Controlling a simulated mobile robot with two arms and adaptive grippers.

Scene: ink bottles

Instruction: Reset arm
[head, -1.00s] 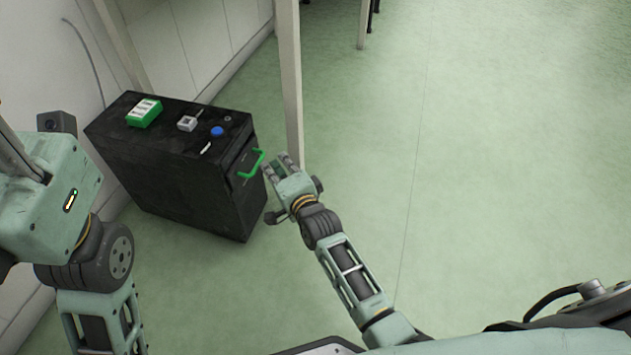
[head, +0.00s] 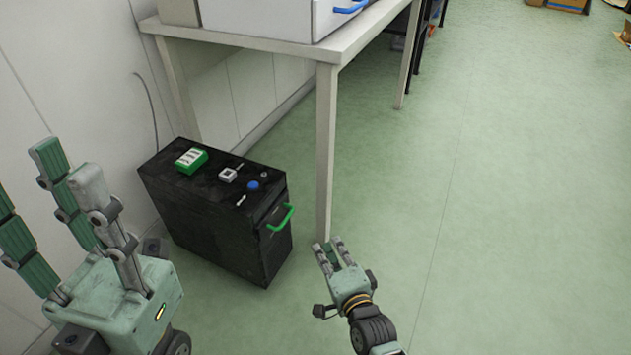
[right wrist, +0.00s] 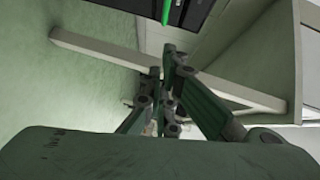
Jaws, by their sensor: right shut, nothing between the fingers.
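My right gripper (head: 330,246) is at the lower middle of the head view, over the green floor, to the right of the black cabinet and clear of it. It is shut and empty. In the right wrist view its fingers (right wrist: 171,62) come together with nothing between them. My left gripper (head: 43,175) is large at the left edge of the head view, fingers pointing up and spread apart. It is open, and I see nothing between its fingers. Part of it is cut off by the picture edge.
A black cabinet (head: 205,231) with a green handle (head: 281,219) stands by the wall. On top are a green and white box (head: 191,160), a small white item (head: 228,175) and a blue round piece (head: 253,185). A table leg (head: 326,150) stands behind my right gripper.

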